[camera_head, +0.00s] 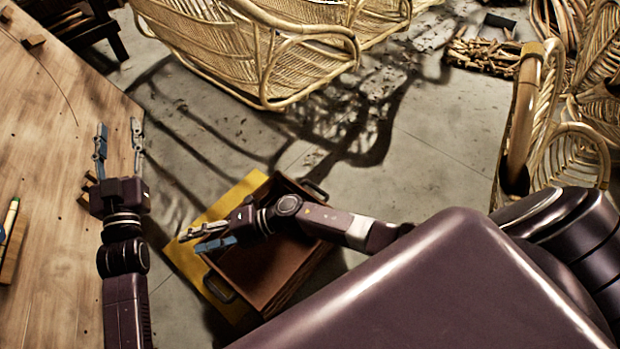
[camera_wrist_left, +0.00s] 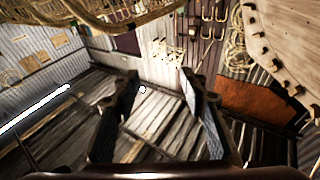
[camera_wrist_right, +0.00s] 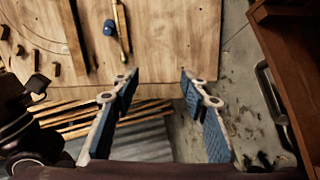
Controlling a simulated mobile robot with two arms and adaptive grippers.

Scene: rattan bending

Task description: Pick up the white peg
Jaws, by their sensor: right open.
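I cannot make out a white peg in any view. My left gripper (camera_head: 118,134) is open and empty above the right edge of the wooden worktable (camera_head: 60,120), its fingers pointing up the picture. In the left wrist view its fingers (camera_wrist_left: 160,85) are apart with nothing between them. My right gripper (camera_head: 193,241) is open and empty, over the near-left side of the brown drawer box (camera_head: 285,268) and pointing left. The right wrist view shows its fingers (camera_wrist_right: 158,80) apart, with the worktable (camera_wrist_right: 160,40) beyond.
A yellow board (camera_head: 238,192) lies by the box. A tan stick (camera_head: 11,215) and a blue item (camera_wrist_right: 109,27) lie on the worktable; several small dark pegs also show there. A rattan seat (camera_head: 225,45) stands at the back, with a rattan chair (camera_head: 575,150) at right.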

